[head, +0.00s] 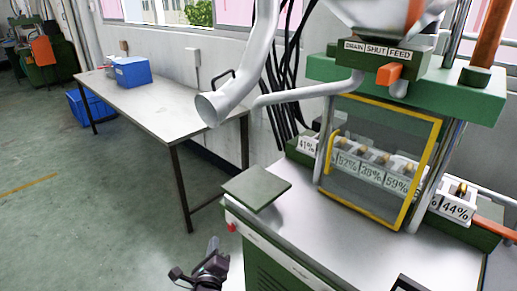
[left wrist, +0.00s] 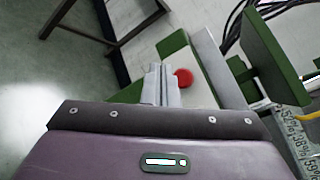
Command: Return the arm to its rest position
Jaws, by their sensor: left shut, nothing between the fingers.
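My left gripper (head: 213,246) is low in the head view, left of the machine's front edge, over the green floor. In the left wrist view its two grey fingers (left wrist: 161,75) are together with nothing between them. They point toward the machine's front corner, near a round red button (left wrist: 184,78). The same red button (head: 231,227) shows small on the machine's front edge in the head view. I cannot tell how far the fingertips are from the button. My right gripper cannot be made out in either view.
The moulding machine has a bare grey top (head: 310,235), a raised green plate (head: 256,187) and a yellow-framed guard (head: 423,178) before percentage-labelled blocks. A DRAIN/SHUT/FEED panel (head: 378,50) is above. A table (head: 150,95) with a blue bin (head: 132,72) stands back left. Floor left is clear.

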